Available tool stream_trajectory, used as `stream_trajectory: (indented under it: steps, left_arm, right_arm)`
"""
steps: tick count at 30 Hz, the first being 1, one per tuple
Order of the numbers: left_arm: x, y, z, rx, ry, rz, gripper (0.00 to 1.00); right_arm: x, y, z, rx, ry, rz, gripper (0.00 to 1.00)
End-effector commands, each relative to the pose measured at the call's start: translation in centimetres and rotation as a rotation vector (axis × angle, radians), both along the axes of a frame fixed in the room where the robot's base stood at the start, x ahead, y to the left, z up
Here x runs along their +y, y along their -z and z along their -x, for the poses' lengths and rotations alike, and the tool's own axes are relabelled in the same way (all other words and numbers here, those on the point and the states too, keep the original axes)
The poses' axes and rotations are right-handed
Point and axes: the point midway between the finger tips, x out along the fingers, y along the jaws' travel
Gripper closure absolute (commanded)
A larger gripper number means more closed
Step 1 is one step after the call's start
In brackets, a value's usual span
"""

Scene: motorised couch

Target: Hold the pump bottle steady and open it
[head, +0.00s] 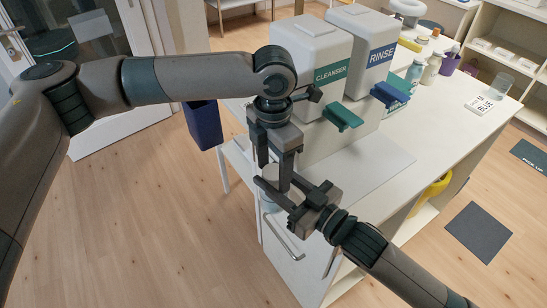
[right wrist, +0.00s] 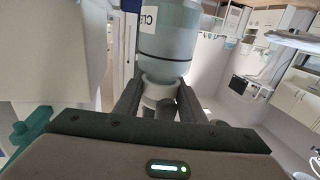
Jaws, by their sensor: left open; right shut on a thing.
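The bottle (head: 271,173) is mostly hidden by my grippers in the head view, where a small white part and a pale bluish part (head: 267,206) show. In the right wrist view the bottle (right wrist: 168,42) is large, a pale grey-green cylinder with a white label and a dark ring, narrowing to a white part (right wrist: 158,91). My right gripper (head: 278,192) is shut on the bottle, with its fingers on both sides of this white part. My left gripper (head: 275,162) points down from above, open, its fingers close around the bottle's upper end. I cannot tell whether they touch it.
The cleanser dispenser (head: 313,50) with its green lever (head: 342,117) and the rinse dispenser (head: 370,48) stand on the white counter (head: 440,125) just behind my grippers. Small bottles and a purple cup (head: 450,63) stand farther right. A door handle (head: 283,239) juts out below.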

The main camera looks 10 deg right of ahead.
Motion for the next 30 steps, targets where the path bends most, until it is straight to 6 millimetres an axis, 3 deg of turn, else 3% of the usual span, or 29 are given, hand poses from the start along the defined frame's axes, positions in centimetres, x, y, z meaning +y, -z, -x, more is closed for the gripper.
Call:
stream_trajectory:
  steps: [12, 14, 18, 26, 30]
  left_arm:
    - [0.0, 0.82, 0.0, -0.001, 0.001, 0.0, 0.43]
    - [0.0, 0.81, 0.0, -0.001, 0.001, 0.0, 0.53]
    - [-0.01, 0.8, 0.0, -0.001, 0.0, 0.0, 0.86]
    - [-0.02, 0.8, 0.01, 0.0, -0.017, 0.0, 0.87]
    - [-0.04, 0.78, -0.01, 0.0, -0.126, 0.001, 0.85]
  right_arm:
    - [0.0, -0.07, 0.0, -0.002, 0.0, -0.001, 1.0]
    - [0.0, -0.07, 0.0, -0.001, 0.0, -0.001, 1.0]
    - [0.01, -0.07, 0.01, -0.001, 0.0, -0.001, 1.0]
    - [0.0, -0.06, 0.0, -0.001, 0.0, -0.001, 1.0]
    - [-0.02, -0.05, -0.01, -0.001, 0.0, -0.001, 1.0]
